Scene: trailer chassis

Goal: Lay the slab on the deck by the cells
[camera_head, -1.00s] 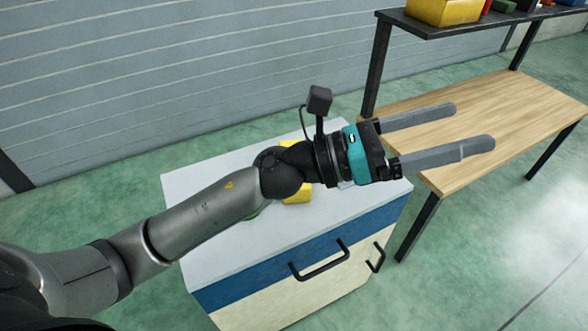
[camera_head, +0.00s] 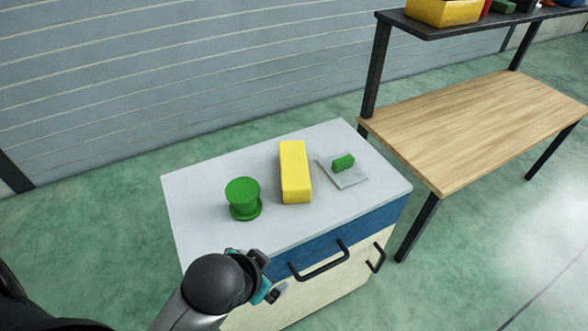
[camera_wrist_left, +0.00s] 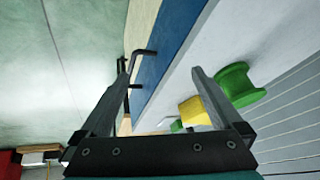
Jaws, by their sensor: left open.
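A flat light-grey plate (camera_head: 350,179) with a small green block (camera_head: 343,162) on it lies at the right of the cabinet's pale top (camera_head: 215,170). To its left are a long yellow block (camera_head: 295,172) and a green spool-shaped piece (camera_head: 243,197), also in the left wrist view (camera_wrist_left: 238,84). I cannot tell for certain which piece is the slab. My left gripper (camera_head: 273,292) is in front of the cabinet, mostly hidden behind its wrist in the head view. In the left wrist view its fingers (camera_wrist_left: 160,66) are apart with nothing held. My right gripper is not in view.
The blue and cream cabinet front has black handles (camera_head: 320,262) close to my left gripper. A wooden table (camera_head: 470,130) stands at the right, clear on top, with a dark shelf (camera_head: 480,27) above it holding a yellow bin (camera_head: 443,11) and other items.

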